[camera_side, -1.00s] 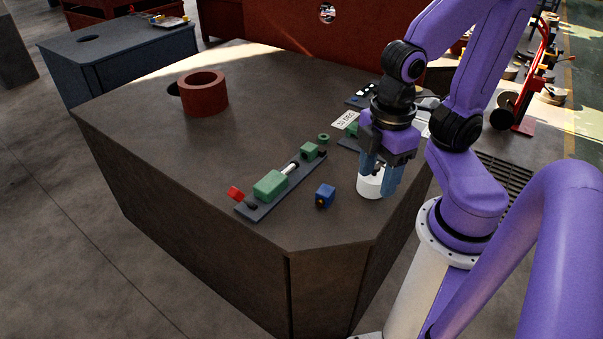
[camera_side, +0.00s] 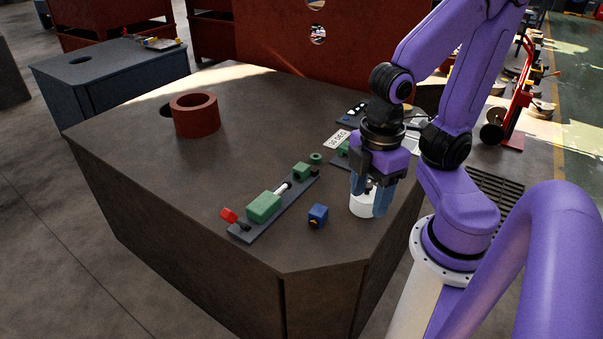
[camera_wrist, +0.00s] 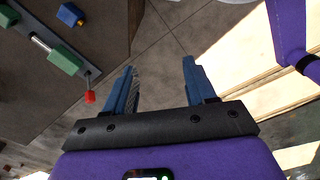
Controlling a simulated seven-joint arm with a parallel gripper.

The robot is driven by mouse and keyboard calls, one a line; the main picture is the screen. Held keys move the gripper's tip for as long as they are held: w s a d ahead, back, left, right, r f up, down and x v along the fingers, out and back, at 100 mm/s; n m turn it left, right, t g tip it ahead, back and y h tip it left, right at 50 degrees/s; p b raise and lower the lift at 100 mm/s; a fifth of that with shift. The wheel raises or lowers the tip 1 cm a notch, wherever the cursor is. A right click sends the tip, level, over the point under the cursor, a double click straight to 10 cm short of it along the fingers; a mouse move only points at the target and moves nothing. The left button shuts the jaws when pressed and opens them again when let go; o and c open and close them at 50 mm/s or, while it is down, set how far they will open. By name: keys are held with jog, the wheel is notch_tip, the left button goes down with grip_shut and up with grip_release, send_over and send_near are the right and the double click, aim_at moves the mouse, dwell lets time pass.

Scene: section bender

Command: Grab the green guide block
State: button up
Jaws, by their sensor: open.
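The green guide block is probably the larger green block (camera_side: 264,206) on a narrow dark plate (camera_side: 245,233) at the table's front. It also shows at left in the wrist view (camera_wrist: 65,59). A smaller green block (camera_side: 301,170) sits farther along the plate, and another green part (camera_side: 342,148) is partly hidden behind my arm. My gripper (camera_side: 369,203) is open and points down, to the right of the plate and apart from the larger block. Its fingers overlap a white cylinder (camera_side: 362,207) in the side view. In the wrist view nothing is between the fingers (camera_wrist: 159,68).
A blue block (camera_side: 318,216) stands between the plate and my gripper. A red piece (camera_side: 228,214) is at the plate's near end. A large red ring (camera_side: 195,114) stands at the back left.

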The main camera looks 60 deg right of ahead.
jog(key=o, duration=0.5)
